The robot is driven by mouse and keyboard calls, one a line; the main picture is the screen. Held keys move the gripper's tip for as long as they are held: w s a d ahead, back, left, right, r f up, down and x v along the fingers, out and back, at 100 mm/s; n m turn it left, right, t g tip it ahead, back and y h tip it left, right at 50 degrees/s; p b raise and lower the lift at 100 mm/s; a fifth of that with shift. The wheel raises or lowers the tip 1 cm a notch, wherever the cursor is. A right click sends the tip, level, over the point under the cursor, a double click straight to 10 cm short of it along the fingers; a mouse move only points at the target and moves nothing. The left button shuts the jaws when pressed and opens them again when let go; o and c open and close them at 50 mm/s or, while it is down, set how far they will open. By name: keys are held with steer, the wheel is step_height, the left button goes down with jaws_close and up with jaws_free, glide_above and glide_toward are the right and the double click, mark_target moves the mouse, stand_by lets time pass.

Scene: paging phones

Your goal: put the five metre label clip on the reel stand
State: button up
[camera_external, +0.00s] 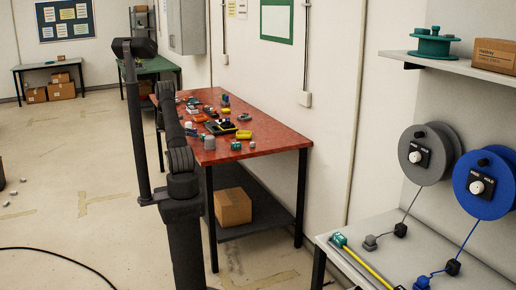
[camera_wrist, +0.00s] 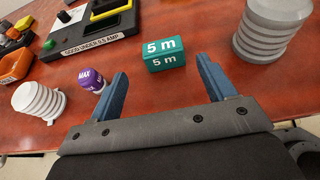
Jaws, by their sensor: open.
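The five metre label clip (camera_wrist: 163,54) is a small teal block with "5 m" in white on its top and front, standing on the red table in the wrist view. My gripper (camera_wrist: 163,68) is open, its two blue fingers pointing toward the clip, which appears just beyond and between the fingertips. Nothing is held. A grey ribbed stack (camera_wrist: 272,28) stands to the right of the clip; I cannot tell whether it is the reel stand. In the external view, my fingers cannot be made out behind the dark arm.
A purple "MAX" piece (camera_wrist: 92,80) and a white ribbed piece (camera_wrist: 38,101) stand left of my gripper. A black labelled board (camera_wrist: 95,35) lies behind them. A grey reel (camera_external: 424,155) and a blue reel (camera_external: 484,184) hang on the right wall.

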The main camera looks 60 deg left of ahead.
steer(key=shift+o, duration=0.4)
steer(key=v, duration=1)
steer(key=shift+s, duration=0.15)
steer(key=shift+r, duration=0.2)
steer(key=g, duration=0.4)
glide_toward(201, 135)
steer(key=shift+g, duration=0.3)
steer(key=x, duration=1)
steer(key=shift+w+d, duration=0.2)
steer(key=shift+w, duration=0.1)
steer(key=c, duration=1.1)
steer(key=shift+r, duration=0.1)
